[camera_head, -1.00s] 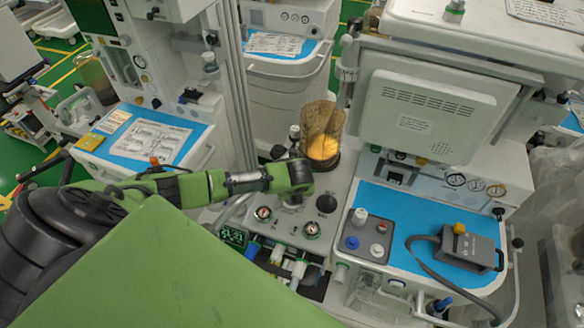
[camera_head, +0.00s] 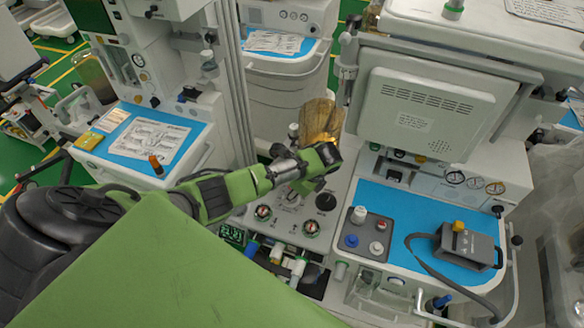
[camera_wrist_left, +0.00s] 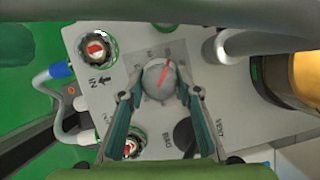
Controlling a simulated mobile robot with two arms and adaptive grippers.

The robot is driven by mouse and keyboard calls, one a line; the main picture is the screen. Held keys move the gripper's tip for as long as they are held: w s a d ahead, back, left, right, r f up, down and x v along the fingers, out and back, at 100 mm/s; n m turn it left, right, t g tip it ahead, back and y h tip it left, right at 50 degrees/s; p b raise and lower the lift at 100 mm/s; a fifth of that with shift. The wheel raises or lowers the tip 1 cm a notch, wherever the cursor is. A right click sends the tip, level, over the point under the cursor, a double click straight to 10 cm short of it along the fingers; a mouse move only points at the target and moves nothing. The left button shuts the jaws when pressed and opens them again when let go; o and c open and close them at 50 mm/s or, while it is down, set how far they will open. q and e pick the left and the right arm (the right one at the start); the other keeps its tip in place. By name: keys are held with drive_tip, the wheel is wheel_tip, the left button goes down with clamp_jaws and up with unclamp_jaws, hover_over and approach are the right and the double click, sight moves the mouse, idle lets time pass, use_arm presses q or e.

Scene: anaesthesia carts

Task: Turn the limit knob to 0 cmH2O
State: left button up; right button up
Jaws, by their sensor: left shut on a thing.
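The limit knob is a round grey knob (camera_wrist_left: 157,82) with a red pointer line, on a pale panel in the left wrist view. The pointer slants toward the upper right of that view; the scale marks around it are too small to read. My left gripper (camera_wrist_left: 161,92) has its two teal fingers on either side of the knob, shut on it. In the head view my left gripper (camera_head: 308,184) is over the panel, and the arm and gripper mostly hide the knob. My right gripper is in neither view.
Beside the knob are two red-and-white indicators (camera_wrist_left: 96,45) and a black knob (camera_wrist_left: 184,134) near the BAG and VENT labels. An amber canister (camera_head: 318,120) stands close behind the gripper. A grey hose (camera_wrist_left: 240,44) runs near the fingers.

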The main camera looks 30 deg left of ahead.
use_arm(q)
drive_tip(key=n+g, duration=0.1)
drive_tip(key=n, duration=0.2)
drive_tip(key=shift+w+n, duration=0.1)
drive_tip(key=shift+n, duration=0.3)
drive_tip(key=n+g+h+b, duration=0.1)
drive_tip(key=n+g, duration=0.1)
drive_tip(key=n, duration=0.2)
drive_tip(key=shift+a+n+b, duration=0.1)
drive_tip(key=shift+n+b, duration=0.3)
drive_tip(key=o, duration=1.1)
